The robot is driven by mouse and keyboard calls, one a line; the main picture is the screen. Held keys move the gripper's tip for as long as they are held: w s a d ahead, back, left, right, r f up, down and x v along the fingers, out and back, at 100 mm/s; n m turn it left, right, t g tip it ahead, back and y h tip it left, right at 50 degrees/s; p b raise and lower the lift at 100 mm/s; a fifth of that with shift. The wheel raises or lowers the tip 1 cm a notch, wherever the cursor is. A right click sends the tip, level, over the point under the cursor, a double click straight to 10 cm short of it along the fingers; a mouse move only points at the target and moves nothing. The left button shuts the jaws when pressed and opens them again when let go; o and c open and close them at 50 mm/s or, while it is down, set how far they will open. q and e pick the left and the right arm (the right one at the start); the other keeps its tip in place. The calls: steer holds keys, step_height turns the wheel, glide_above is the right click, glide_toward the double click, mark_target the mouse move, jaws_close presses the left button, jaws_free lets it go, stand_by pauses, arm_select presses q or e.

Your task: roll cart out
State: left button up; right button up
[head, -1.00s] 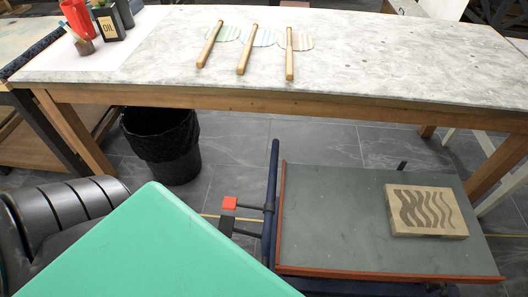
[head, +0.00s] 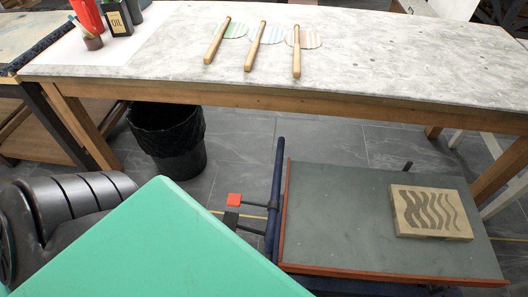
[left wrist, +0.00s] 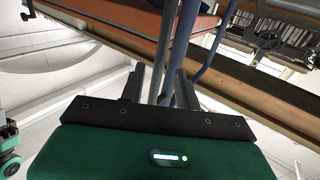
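The cart (head: 330,215) stands low, with its right part by the table leg. It has a grey top, an orange-red rim and a blue side bar (head: 275,195). A carved block (head: 431,212) lies on its right half. My right gripper is not in view.
A marble-topped table (head: 400,62) with a wooden frame spans the back. Three wooden-handled tools, an oil can (head: 117,20) and a red container (head: 87,15) stand or lie on it. A black bin (head: 167,140) sits on the floor at left, near the cart.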

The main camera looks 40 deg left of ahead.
arm_select(q)
steer(key=s, duration=0.8)
steer(key=shift+s+a, duration=0.15)
steer(key=shift+s, duration=0.15)
